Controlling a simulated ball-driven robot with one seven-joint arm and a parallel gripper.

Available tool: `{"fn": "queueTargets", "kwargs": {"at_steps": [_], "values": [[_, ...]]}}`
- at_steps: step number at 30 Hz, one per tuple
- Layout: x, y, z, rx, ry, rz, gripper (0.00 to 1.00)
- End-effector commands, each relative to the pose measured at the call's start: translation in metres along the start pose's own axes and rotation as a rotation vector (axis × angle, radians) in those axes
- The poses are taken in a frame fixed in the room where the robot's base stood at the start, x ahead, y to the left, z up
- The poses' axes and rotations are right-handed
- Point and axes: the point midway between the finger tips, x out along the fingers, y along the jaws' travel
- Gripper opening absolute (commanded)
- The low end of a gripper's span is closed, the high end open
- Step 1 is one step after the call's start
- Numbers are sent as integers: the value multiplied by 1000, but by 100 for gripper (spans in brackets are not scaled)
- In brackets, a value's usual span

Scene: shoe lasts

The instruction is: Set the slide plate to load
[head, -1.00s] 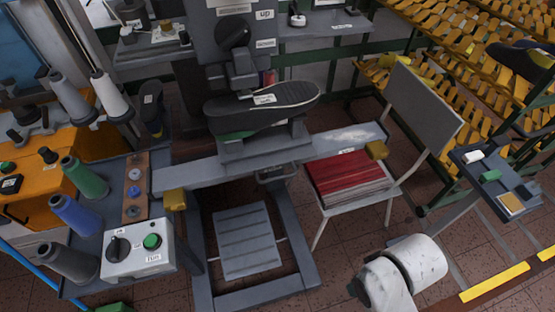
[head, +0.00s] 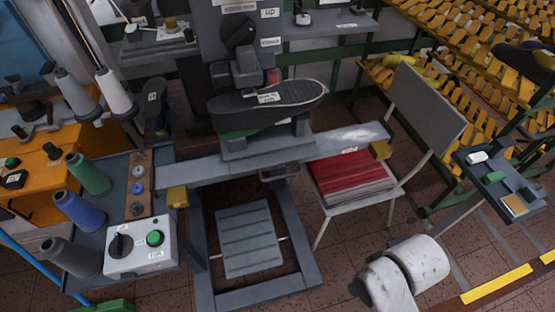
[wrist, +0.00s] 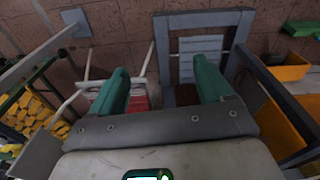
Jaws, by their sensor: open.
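The slide plate (head: 266,146) is a grey block on a long grey horizontal rail (head: 345,136) in the head view. It sits near the rail's middle, below the machine head, and carries a dark shoe sole (head: 270,107). A small handle (head: 278,174) hangs at its front. A small label near the right end is too small to read. My gripper (wrist: 160,66) shows in the wrist view with its two green fingers apart and nothing between them. The slide plate is not clear in that view.
A control box (head: 141,247) with a dark knob and green button stands at the left, near thread spools (head: 78,210). A chair (head: 352,190) with red sheets stands right of the machine. A slatted pedal (head: 248,240) lies in the floor frame. A small tray (head: 500,182) is far right.

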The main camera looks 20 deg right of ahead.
Motion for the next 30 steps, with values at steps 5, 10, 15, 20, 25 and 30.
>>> {"fn": "queueTargets", "kwargs": {"at_steps": [5, 10, 15, 20, 25, 30], "values": [[8, 2, -14, -43, 29, 65, 62], [20, 4, -63, -217, 138, 301, 45], [8, -18, -128, -479, 296, 610, 38], [-21, -68, -178, -737, 452, 895, 38], [-51, -123, -204, -930, 573, 1115, 38], [-64, -147, -212, -1006, 621, 1207, 38]]}}
